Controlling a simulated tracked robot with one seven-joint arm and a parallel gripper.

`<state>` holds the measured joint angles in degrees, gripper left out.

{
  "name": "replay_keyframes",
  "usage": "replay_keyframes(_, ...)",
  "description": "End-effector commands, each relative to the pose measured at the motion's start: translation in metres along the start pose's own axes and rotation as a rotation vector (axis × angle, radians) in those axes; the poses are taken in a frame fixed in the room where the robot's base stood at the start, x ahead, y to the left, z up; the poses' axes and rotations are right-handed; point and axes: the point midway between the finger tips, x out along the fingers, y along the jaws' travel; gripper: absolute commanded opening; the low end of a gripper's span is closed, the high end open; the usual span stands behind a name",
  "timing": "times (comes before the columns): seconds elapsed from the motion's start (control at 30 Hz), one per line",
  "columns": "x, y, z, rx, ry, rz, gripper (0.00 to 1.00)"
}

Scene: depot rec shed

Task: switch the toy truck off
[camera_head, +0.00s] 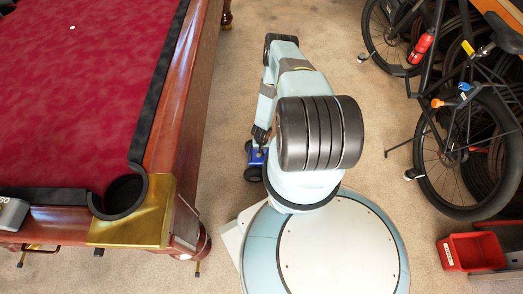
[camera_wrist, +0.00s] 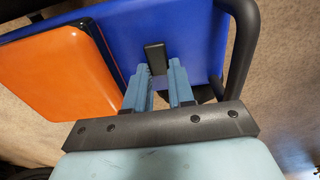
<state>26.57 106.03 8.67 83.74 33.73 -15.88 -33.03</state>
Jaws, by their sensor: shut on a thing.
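The toy truck (camera_head: 255,156) is on the carpet beside the pool table, partly hidden behind my arm in the head view. In the wrist view, the truck (camera_wrist: 195,35) shows a blue body with an orange panel (camera_wrist: 65,70) at left. A small upright black switch (camera_wrist: 154,53) stands on the blue part, between the tips of my gripper (camera_wrist: 160,71). My gripper is shut on this switch, with its two blue fingers close together. The lower part of the switch is hidden by the fingers, and I cannot tell its on or off position.
A pool table (camera_head: 177,95) with red cloth stands at left, its leg near my base. A black bicycle (camera_head: 462,140) leans at right, with a red bin (camera_head: 472,252) below it. Open carpet lies between the arm and the bicycle.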

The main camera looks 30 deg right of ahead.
Motion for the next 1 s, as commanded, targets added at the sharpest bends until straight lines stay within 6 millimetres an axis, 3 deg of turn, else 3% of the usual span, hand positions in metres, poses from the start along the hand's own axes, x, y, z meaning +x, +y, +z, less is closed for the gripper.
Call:
replay_keyframes(0.53, -0.0026, -0.0018, 0.0095, 0.001, 0.278, -0.005, 0.00)
replay_keyframes(0.97, -0.0036, -0.0023, 0.0092, 0.003, 0.307, -0.007, 0.00)
replay_keyframes(1.0, -0.0036, -0.0023, 0.0092, 0.003, 0.306, -0.007, 0.26)
